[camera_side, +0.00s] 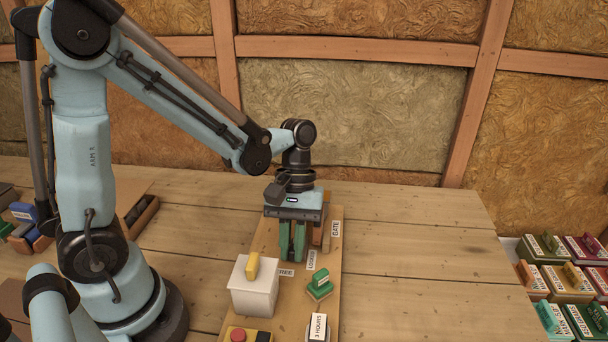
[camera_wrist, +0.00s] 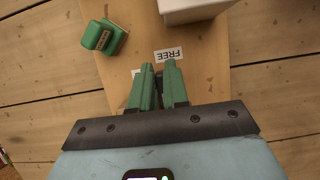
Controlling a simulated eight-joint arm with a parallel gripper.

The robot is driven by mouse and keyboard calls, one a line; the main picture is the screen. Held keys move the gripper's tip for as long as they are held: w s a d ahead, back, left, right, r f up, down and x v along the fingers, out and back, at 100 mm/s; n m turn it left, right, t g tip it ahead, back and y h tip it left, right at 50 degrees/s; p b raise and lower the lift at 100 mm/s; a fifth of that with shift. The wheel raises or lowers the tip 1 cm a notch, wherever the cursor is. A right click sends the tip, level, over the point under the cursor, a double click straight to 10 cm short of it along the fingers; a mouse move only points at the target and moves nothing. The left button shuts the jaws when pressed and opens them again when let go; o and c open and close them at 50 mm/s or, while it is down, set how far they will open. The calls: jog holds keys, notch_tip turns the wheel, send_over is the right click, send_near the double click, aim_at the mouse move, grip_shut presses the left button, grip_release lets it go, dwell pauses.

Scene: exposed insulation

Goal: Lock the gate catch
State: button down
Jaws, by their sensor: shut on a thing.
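My gripper (camera_side: 292,258) points down over the wooden board, beside the GATE label (camera_side: 335,228). Its two green fingers are close together, shut on the gate catch, which they and the gripper body almost wholly hide. A brown wooden piece (camera_side: 327,235) shows just right of the fingers in the side view. The FREE label (camera_side: 286,272) lies in front of the fingers, and the LOCKED label (camera_side: 311,260) lies to their right. In the wrist view, the fingertips (camera_wrist: 159,68) end near the FREE label (camera_wrist: 168,54); a second label is mostly covered by the left finger.
A white box with a yellow knob (camera_side: 254,266) stands near the FREE label. A green block (camera_side: 319,288) sits at the board's right; it also shows in the wrist view (camera_wrist: 103,37). A 3 HOURS tag (camera_side: 318,327) and red button (camera_side: 238,335) are at the front.

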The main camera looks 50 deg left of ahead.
jog(key=c, duration=1.1)
grip_release()
jog(key=shift+r, duration=0.1)
jog(key=v, duration=1.2)
jog(key=shift+s, duration=0.1)
jog(key=m+t+y, duration=0.1)
jog(key=m+t, duration=0.2)
jog(key=s+a+f+m+t+y, duration=0.1)
jog(key=m+t, duration=0.2)
jog(key=t, duration=0.1)
jog(key=a+f+m+t+y, duration=0.1)
jog(key=m+t, duration=0.1)
jog(key=t, duration=0.1)
jog(key=shift+s+m, duration=0.4)
